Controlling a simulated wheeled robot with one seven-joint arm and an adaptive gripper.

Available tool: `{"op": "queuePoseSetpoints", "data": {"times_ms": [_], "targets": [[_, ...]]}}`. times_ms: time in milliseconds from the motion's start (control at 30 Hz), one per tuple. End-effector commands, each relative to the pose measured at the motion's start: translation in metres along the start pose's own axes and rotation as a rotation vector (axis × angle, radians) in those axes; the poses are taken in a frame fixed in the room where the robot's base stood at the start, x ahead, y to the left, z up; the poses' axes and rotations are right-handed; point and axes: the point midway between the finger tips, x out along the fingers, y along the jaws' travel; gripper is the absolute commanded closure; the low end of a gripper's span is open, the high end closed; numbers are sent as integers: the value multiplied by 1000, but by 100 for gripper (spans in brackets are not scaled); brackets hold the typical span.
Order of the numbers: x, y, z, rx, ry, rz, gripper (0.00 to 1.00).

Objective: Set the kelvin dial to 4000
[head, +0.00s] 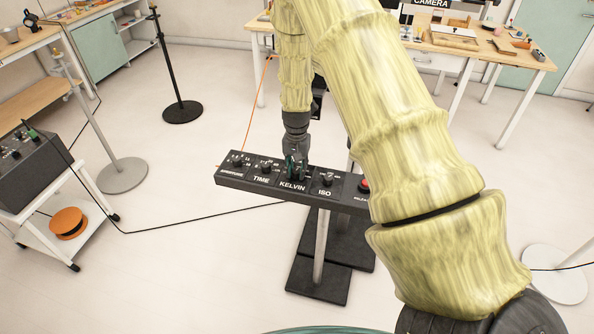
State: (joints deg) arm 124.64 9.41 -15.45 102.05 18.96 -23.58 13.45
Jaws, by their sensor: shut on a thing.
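A dark control panel (234,181) on a stand carries a row of dials with printed labels. The kelvin section, marked KELVIN (292,187), lies near the middle of the panel. My gripper (296,170) points down from above and is shut on the kelvin dial, whose knob is mostly hidden by the fingers. The dial's pointer and number marks are too small and covered to read. The time dial (266,168) is to the left and the ISO dial (327,180) is to the right.
A red button (364,186) sits at the panel's right end, close to my arm. A white cart (48,235) with an orange spool (69,222) stands at left. A black cable (190,219) crosses the floor. A wooden table (470,50) stands behind.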

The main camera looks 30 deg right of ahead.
Motion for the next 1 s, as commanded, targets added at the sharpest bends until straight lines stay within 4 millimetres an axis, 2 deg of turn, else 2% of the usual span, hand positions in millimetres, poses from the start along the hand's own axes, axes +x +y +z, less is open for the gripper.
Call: {"op": "queuePoseSetpoints", "data": {"times_ms": [600,1000], "targets": [[0,-2,-1,-578,3,-2,96],[-1,-3,-1,-840,4,-1,96]]}}
